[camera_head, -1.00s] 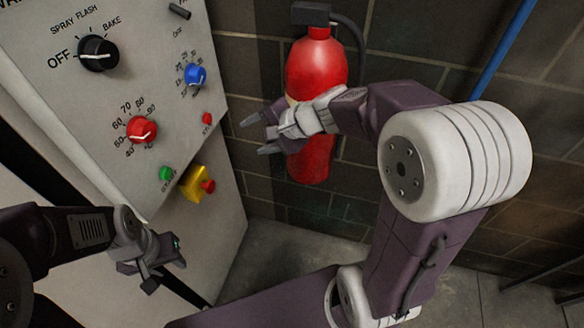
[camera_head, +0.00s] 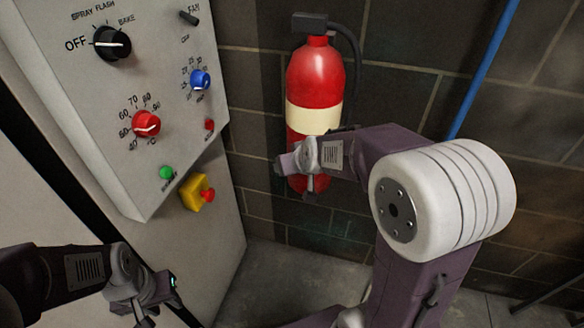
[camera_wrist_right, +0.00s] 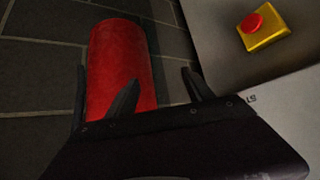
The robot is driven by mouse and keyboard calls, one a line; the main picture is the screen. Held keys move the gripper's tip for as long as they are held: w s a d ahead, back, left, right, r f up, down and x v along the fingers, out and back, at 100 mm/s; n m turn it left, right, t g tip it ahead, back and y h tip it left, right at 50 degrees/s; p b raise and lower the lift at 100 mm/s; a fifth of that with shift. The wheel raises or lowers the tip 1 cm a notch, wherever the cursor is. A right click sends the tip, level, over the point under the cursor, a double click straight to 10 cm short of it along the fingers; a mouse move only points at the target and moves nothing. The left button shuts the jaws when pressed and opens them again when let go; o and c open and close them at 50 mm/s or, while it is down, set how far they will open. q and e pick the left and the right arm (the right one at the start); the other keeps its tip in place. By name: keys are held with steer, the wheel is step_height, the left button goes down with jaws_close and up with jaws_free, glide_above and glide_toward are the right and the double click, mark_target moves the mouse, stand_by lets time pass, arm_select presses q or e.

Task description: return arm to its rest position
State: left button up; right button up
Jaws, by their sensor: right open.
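My right arm comes in from the right, and its gripper (camera_head: 296,172) is in front of the lower part of the red fire extinguisher (camera_head: 316,72), partly covering it. In the right wrist view the dark fingers (camera_wrist_right: 157,85) stand apart with nothing held between them. The extinguisher's red body (camera_wrist_right: 122,60) shows behind them there; whether they touch it cannot be told. My left gripper (camera_head: 145,305) is low at the left, in front of the booth cabinet; its finger gap is unclear.
The grey control panel (camera_head: 75,95) at the left carries a black knob (camera_head: 112,43), red knob (camera_head: 146,123), blue knob (camera_head: 200,80), green button (camera_head: 167,173) and yellow emergency-stop box (camera_head: 195,193). A blue pipe (camera_head: 490,65) runs up the brick wall. Floor shows below.

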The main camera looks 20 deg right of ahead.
steer(key=s+a+f+g, duration=0.1)
steer(key=s+f+g, duration=0.3)
steer(key=s+f, duration=0.45)
steer(key=s+a+f+g, duration=0.1)
steer(key=s+f+g, duration=0.3)
steer(key=s, duration=0.8)
step_height(320, 180, up, 13)
steer(key=p, duration=1.3)
steer(key=shift+f, duration=0.1)
